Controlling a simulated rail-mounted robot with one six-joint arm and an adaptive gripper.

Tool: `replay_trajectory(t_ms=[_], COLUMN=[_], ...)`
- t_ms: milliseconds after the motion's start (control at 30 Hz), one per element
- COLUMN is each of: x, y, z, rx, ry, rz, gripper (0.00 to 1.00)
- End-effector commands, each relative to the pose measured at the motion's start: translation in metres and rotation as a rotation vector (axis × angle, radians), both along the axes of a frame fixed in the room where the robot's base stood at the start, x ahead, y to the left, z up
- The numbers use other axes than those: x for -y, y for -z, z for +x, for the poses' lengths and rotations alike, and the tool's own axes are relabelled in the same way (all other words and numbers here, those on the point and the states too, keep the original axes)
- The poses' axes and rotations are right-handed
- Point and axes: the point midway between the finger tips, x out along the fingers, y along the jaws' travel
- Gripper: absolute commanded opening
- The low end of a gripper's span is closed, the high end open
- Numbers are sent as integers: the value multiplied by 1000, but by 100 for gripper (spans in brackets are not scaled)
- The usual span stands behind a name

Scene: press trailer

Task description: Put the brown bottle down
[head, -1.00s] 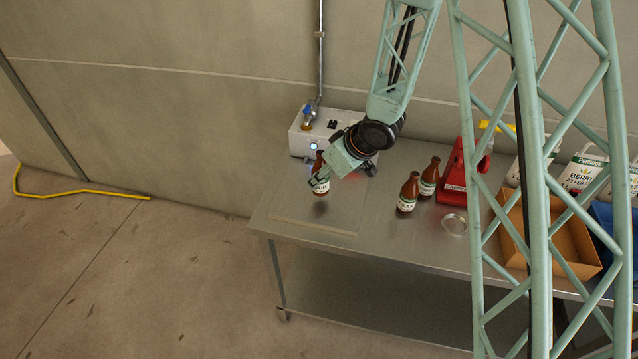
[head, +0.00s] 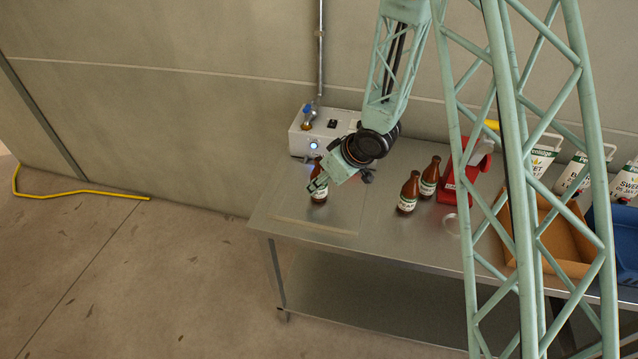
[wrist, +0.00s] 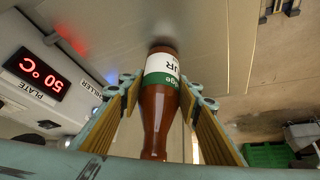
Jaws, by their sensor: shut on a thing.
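The brown bottle (head: 319,197) with a white and green label is upright at the left end of the steel table (head: 385,245). My gripper (head: 317,186) is shut on it; the gripper hides part of the bottle in the head view. In the wrist view the bottle (wrist: 160,112) lies between the two fingers of my gripper (wrist: 159,90), label towards the far end. The bottle's base appears at or very near a flat rectangular plate (head: 300,224) set in the table top; I cannot tell for sure whether it touches.
Two more brown bottles (head: 409,193) (head: 429,178) stand to the right. Beyond are a red device (head: 450,187), a clear round dish (head: 453,223), a cardboard tray (head: 585,262) and a blue bin (head: 627,247). A white box (head: 310,141) with a blue light stands behind my gripper.

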Motion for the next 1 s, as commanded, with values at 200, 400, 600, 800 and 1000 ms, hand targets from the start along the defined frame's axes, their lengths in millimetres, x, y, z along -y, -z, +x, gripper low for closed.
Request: replay_trajectory(t_ms=[200,400,600,800,1000], x=[0,0,0,0,2], y=[2,3,3,2,-5], z=[0,0,0,0,-2], rx=[1,0,0,0,0], ry=[0,0,0,0,-1], rz=[1,0,0,0,0], gripper=[14,44,45,45,45])
